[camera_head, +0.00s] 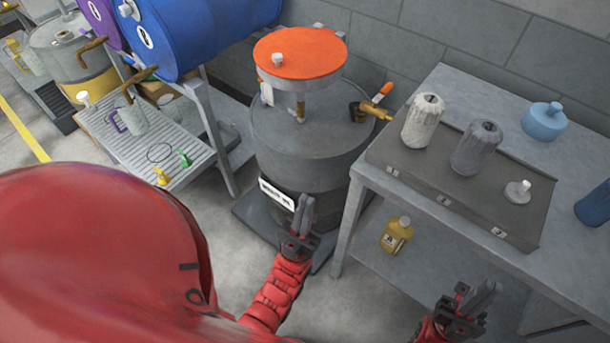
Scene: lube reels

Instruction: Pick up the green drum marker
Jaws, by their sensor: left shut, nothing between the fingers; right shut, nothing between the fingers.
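A small green marker (184,158) lies on the slatted grey shelf (138,150) at the left, below the blue drum. It is small in this view, with a thin dark loop beside it. My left gripper (302,212) is shut and empty, pointing up in front of the grey drum, to the right of and apart from the marker. My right gripper (484,294) is shut and empty at the lower right, in front of the metal table.
A yellow piece (161,176) lies near the marker, and a purple-handled container (130,116) stands behind it. A grey drum (310,145) with an orange-topped disc (300,53) stands in the middle. The metal table (440,90) at right holds several canisters.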

